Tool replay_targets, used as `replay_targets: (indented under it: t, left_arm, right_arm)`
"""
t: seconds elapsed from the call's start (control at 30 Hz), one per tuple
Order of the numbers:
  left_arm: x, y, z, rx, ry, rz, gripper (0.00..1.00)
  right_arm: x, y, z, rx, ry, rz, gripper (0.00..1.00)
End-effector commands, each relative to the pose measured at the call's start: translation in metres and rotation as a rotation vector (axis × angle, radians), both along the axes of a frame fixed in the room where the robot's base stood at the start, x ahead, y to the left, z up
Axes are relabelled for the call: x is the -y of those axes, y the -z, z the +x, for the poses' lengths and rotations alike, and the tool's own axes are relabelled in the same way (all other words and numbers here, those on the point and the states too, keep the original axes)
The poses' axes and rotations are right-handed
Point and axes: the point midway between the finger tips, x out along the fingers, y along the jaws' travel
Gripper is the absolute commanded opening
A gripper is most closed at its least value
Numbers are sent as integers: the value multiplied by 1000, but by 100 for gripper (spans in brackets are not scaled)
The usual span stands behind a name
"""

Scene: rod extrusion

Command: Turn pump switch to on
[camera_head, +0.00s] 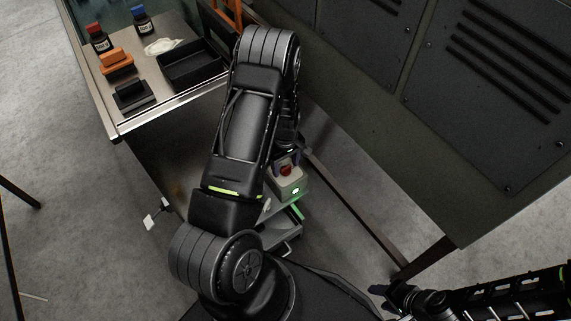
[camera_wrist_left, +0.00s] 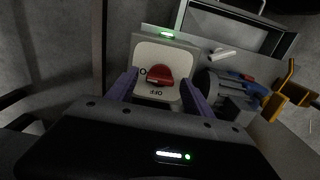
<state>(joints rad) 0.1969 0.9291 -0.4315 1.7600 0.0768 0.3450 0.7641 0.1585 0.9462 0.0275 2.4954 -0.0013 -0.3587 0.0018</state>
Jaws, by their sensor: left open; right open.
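The pump switch is a red knob (camera_head: 286,170) on a pale box (camera_head: 291,187) with a lit green lamp. In the left wrist view the red knob (camera_wrist_left: 160,75) sits on a pale plate (camera_wrist_left: 172,53), with "OFF" lettering below it and part of another label at its left. My left gripper (camera_wrist_left: 160,92) is open, its purple fingers apart on either side of the knob. I cannot tell whether they touch it. In the head view my left arm partly hides this gripper (camera_head: 286,157). My right gripper (camera_head: 386,291) is open and empty at the lower right, away from the switch.
A bench (camera_head: 125,123) at upper left holds a black tray (camera_head: 193,64), bottles and orange and black blocks. A dark cabinet (camera_head: 440,110) fills the right. Beside the switch in the wrist view are a grey motor-like part (camera_wrist_left: 229,91) and a yellow bracket (camera_wrist_left: 285,92).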

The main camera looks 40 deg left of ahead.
Motion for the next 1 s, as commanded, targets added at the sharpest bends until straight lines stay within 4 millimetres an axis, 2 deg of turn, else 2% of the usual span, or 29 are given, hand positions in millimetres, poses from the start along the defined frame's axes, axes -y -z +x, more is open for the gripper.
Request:
replay_targets:
  t: [0.23,0.6,0.73,1.0]
  left_arm:
    - [0,-14,1,1,1,0,60]
    - [0,-71,1,2,1,1,60]
    - [0,-78,0,-1,1,0,60]
    - [0,-78,0,-1,0,0,60]
  right_arm:
    - [0,-5,0,0,0,0,43]
    - [0,-20,0,1,-2,0,43]
    - [0,-21,0,1,-2,0,43]
    - [0,-21,0,1,-2,0,43]
